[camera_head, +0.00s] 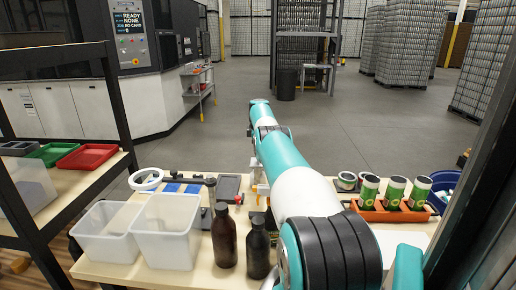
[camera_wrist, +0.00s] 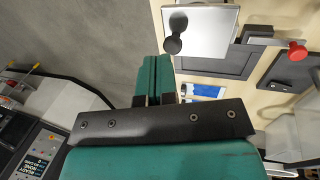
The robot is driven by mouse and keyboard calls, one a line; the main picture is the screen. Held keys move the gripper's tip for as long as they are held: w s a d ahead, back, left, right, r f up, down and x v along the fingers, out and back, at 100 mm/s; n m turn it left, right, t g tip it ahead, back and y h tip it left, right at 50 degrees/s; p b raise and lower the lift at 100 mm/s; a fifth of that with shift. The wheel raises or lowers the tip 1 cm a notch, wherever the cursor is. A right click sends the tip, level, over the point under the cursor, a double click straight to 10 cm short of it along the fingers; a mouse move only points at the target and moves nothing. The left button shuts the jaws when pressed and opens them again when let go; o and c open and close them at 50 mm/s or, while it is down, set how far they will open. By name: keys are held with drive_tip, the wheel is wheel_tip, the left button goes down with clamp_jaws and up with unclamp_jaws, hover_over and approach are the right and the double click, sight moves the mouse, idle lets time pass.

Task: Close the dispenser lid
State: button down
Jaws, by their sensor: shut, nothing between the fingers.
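In the wrist view, my gripper (camera_wrist: 157,58) has its two green fingers pressed together with nothing between them. Just right of the fingertips is a bright silver plate with a black knob (camera_wrist: 172,45), which looks like the dispenser lid (camera_wrist: 212,32). The fingers appear apart from it, though depth is hard to judge. A dark flat panel (camera_wrist: 225,65) shows below the plate's edge. I cannot tell how far open the lid stands. In the head view my arm covers part of the table, and I cannot make out the gripper or lid clearly there.
A red-knobbed lever (camera_wrist: 297,50) is beside the plate. A dark shelf frame stands left.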

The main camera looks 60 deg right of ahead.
drive_tip(key=shift+r, duration=0.45)
drive_tip(key=shift+r, duration=0.1)
drive_tip(key=shift+r+b, duration=0.3)
drive_tip(key=shift+b, duration=0.2)
drive_tip(key=b+v, duration=0.3)
drive_tip(key=v, duration=1.3)
drive_tip(key=shift+a+b, duration=0.2)
drive_tip(key=shift+b, duration=0.15)
drive_tip(key=shift+s, duration=0.1)
